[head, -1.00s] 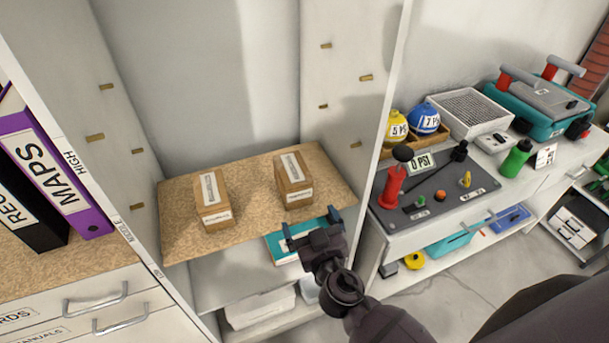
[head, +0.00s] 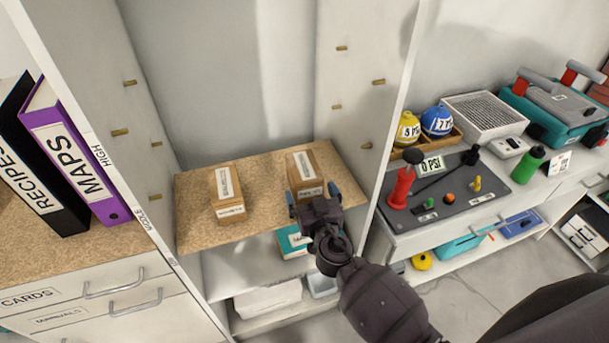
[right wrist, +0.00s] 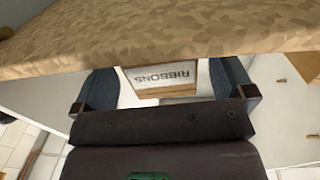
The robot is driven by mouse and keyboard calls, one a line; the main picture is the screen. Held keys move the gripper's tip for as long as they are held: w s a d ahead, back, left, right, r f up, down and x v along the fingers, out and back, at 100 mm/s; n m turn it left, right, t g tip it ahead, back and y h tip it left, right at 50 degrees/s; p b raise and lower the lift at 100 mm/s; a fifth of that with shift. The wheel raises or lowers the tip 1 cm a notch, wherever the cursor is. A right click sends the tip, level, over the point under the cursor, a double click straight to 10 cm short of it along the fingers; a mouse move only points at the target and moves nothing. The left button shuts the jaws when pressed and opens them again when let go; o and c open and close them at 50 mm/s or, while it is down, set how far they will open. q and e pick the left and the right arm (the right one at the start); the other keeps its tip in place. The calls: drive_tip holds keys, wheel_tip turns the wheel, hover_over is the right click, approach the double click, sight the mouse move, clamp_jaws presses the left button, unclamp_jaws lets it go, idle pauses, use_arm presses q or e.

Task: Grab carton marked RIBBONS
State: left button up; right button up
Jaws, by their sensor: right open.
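The carton marked RIBBONS (head: 304,167) is a small brown box with white labels, standing upright at the right of the cork-coloured middle shelf (head: 262,192). Its RIBBONS label reads upside down in the right wrist view (right wrist: 164,78), between the two fingers. My right gripper (head: 314,195) is open at the carton's front, its fingers spread left and right of the lower front face. Whether the fingers touch it I cannot tell. A similar carton (head: 227,197) stands to the left; its label is too small to read. My left gripper is not in view.
The shelf unit's white right upright (head: 390,120) stands close to the right of my gripper. A teal item (head: 291,243) lies on a lower level under the shelf. A bench with a control panel (head: 445,192) stands at right, and binders (head: 75,160) at left.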

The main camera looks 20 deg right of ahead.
drive_tip(key=shift+w+r+p, duration=0.2)
drive_tip(key=shift+w, duration=0.4)
drive_tip(key=shift+w+r+p, duration=0.15)
drive_tip(key=shift+w, duration=0.45)
drive_tip(key=shift+w+f, duration=0.15)
drive_tip(key=shift+w, duration=0.5)
drive_tip(key=c, duration=1)
